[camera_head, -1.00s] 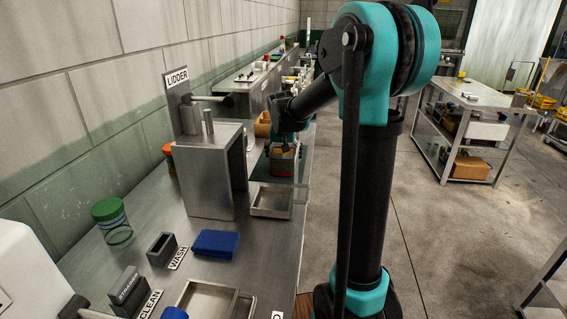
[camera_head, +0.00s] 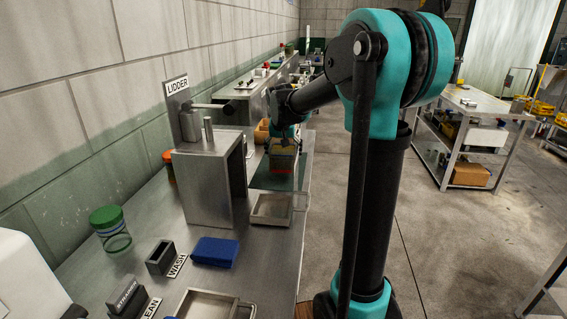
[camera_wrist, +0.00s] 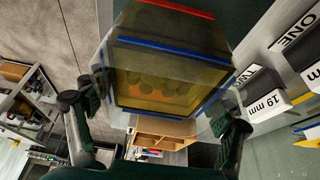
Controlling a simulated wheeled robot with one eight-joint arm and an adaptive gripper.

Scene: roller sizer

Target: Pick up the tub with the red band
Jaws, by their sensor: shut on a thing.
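My gripper (camera_head: 283,138) reaches down to a see-through tub (camera_head: 282,160) over the dark green mat, past the lidder. In the wrist view, my gripper's fingers (camera_wrist: 165,110) are on either side of the clear tub (camera_wrist: 160,85), shut on it. Amber contents with round shapes show through its wall. Blue bands edge this face, and a red band (camera_wrist: 178,9) runs across farther up. I cannot tell whether the red and blue bands belong to one tub or two stacked ones. The contact between the tub and the mat is hidden.
The metal lidder stand (camera_head: 208,175) is left of my gripper, with a shallow metal tray (camera_head: 272,209) nearer. Labelled chutes (camera_wrist: 262,92) are close on the wrist view's right.

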